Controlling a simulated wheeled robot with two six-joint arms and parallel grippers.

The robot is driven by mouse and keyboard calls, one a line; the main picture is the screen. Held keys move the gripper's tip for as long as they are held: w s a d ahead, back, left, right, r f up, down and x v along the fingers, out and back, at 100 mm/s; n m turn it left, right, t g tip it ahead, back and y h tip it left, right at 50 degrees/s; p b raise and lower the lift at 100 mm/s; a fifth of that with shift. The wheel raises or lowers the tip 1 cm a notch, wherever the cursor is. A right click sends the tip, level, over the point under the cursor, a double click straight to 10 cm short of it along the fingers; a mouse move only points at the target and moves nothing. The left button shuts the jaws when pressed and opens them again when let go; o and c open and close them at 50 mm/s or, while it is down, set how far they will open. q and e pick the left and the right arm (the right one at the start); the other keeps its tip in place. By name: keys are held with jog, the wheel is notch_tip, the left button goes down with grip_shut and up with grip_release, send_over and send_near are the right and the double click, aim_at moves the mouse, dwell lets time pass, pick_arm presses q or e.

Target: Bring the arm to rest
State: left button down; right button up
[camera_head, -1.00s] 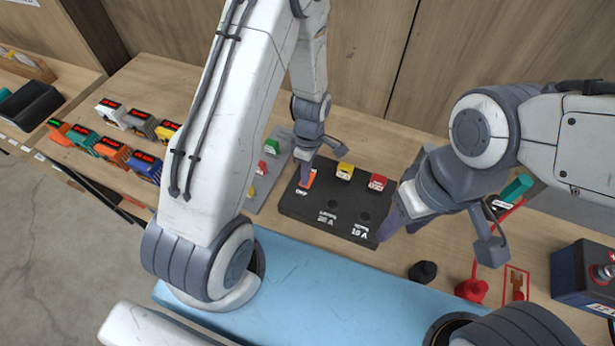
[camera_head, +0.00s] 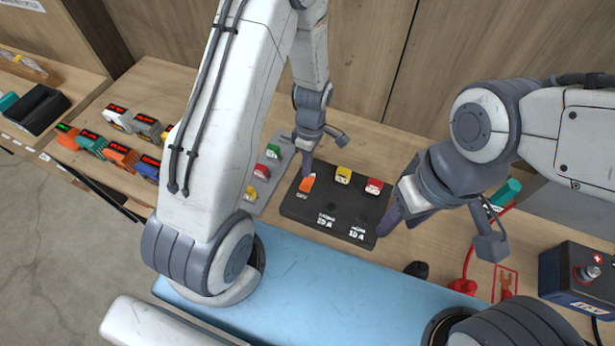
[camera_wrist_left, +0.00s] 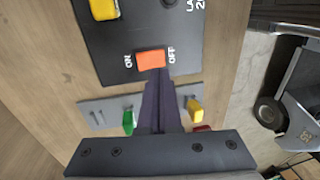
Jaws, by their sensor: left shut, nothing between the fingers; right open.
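My left gripper (camera_head: 307,168) is shut and empty, pointing down just behind the orange switch (camera_head: 306,184) on the black panel (camera_head: 335,214). In the left wrist view the shut fingers (camera_wrist_left: 160,85) end beside the orange switch (camera_wrist_left: 151,60), which sits between the ON and OFF labels; I cannot tell whether they touch it. My right gripper (camera_head: 395,218) is open and empty by the right edge of the panel; its fingertips are partly hidden by its own body.
Yellow (camera_head: 343,175) and red (camera_head: 374,186) blocks sit on the panel. A grey strip (camera_head: 283,165) with coloured pieces lies left of it. Several display modules stand at left. A blue battery (camera_head: 580,277) stands at right, near red cables (camera_head: 466,268).

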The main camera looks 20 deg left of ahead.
pick_arm(q)
jog(key=shift+w+r+p, duration=0.1)
jog(key=shift+r+p, duration=0.2)
jog(key=shift+r, duration=0.4)
jog(key=shift+d, duration=0.1)
